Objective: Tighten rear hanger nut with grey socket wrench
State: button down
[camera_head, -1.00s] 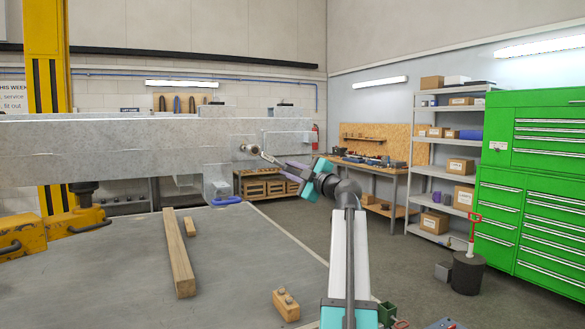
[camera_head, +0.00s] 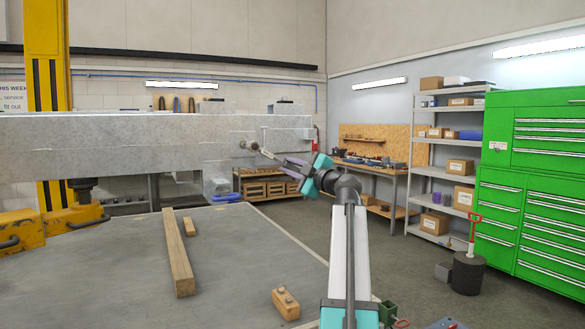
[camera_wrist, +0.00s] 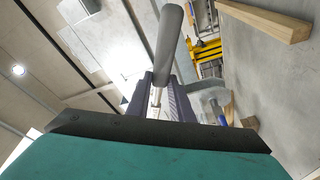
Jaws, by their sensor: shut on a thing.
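The trailer frame (camera_head: 120,150) is a long grey beam across the left and middle of the head view. A round fitting (camera_head: 244,145) on its side, near the right end, appears to be the rear hanger nut. My gripper (camera_head: 286,163) is shut on the socket wrench (camera_head: 268,154), whose head end points left at the fitting. I cannot tell whether the socket is seated on the nut. In the wrist view, the wrench's thin shaft (camera_wrist: 156,97) lies between my dark fingers, and a thick grey cylinder (camera_wrist: 169,48) extends beyond them.
A grey tabletop (camera_head: 120,265) below the beam carries a long timber (camera_head: 178,255), a short wood piece (camera_head: 189,227) and a wooden block (camera_head: 286,304).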

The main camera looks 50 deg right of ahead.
jog(key=shift+s+a, duration=0.1)
jog(key=shift+a, duration=0.05)
jog(key=shift+a+p, duration=0.2)
jog(key=shift+p, duration=0.35)
jog(key=shift+f+p, duration=0.1)
jog(key=shift+p, duration=0.8)
jog(key=p, duration=0.5)
jog(key=shift+d+p, duration=0.25)
jog(key=shift+p, duration=0.15)
jog(key=shift+w+d+p, duration=0.15)
jog(key=shift+w+p, duration=0.05)
jog(key=shift+p, duration=0.5)
jog(key=shift+w, duration=0.15)
jog(key=shift+w+d+r+p, duration=0.2)
jog(key=shift+w+d+p, duration=0.2)
jog(key=shift+w+p, duration=0.5)
jog(key=shift+w+d+f+b, duration=0.1)
jog(key=shift+d+f+b, duration=0.05)
jog(key=shift+f+b, duration=0.15)
jog(key=shift+w+d+r+b, duration=0.15)
jog(key=shift+w+b, duration=0.4)
jog(key=shift+b, duration=0.25)
